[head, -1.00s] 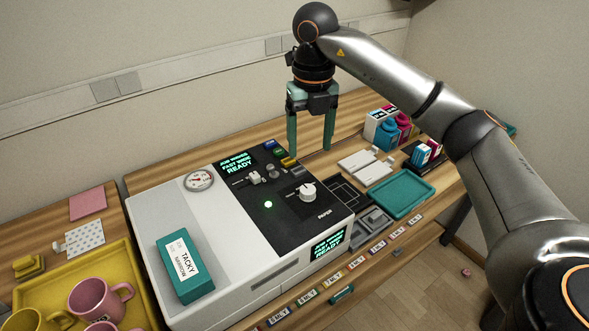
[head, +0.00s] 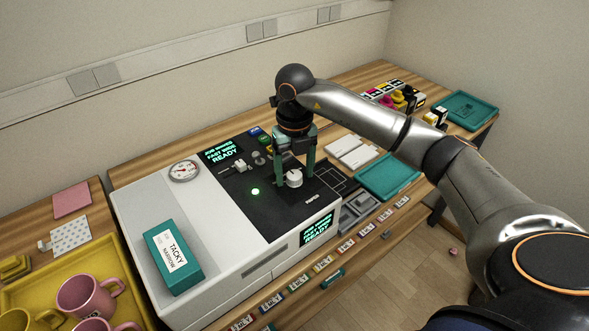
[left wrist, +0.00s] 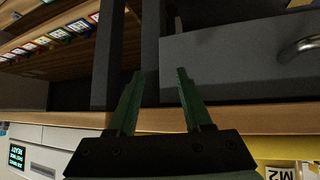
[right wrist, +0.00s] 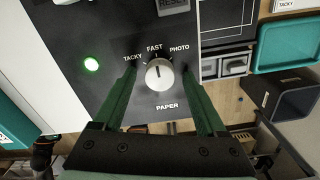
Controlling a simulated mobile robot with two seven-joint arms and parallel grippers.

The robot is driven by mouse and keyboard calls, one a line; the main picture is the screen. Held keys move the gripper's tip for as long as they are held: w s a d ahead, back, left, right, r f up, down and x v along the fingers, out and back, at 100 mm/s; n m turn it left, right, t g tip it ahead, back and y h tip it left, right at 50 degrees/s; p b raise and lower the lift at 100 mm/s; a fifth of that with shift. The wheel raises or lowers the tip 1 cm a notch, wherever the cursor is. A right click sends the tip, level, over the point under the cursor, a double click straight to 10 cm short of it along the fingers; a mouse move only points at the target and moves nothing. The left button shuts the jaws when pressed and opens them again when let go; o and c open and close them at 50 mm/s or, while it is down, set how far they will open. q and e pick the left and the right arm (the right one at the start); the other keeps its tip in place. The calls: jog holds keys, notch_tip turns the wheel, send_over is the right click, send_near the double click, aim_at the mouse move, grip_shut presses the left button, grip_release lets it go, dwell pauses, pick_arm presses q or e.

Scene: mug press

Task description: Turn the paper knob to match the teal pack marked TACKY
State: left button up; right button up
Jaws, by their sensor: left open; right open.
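The white paper knob (head: 294,179) stands on the machine's black panel. In the right wrist view the knob (right wrist: 159,75) has the labels TACKY, FAST and PHOTO around it, and its mark seems to point up at FAST. My right gripper (head: 294,171) is open above the knob, pointing down. Its fingers (right wrist: 158,78) show on both sides of the knob, apart from it in that view. The teal pack marked TACKY NARROW (head: 174,257) lies on the machine's white top. My left gripper (left wrist: 160,76) is open and empty, below the counter's edge.
The machine's screen (head: 223,152) reads READY, and a green light (head: 255,191) glows beside the knob. A yellow tray (head: 105,258) with mugs is at the left. A teal tray (head: 392,178) is right of the machine. Labelled tags line the counter's front edge.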

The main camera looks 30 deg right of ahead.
grip_shut()
dwell(0.7)
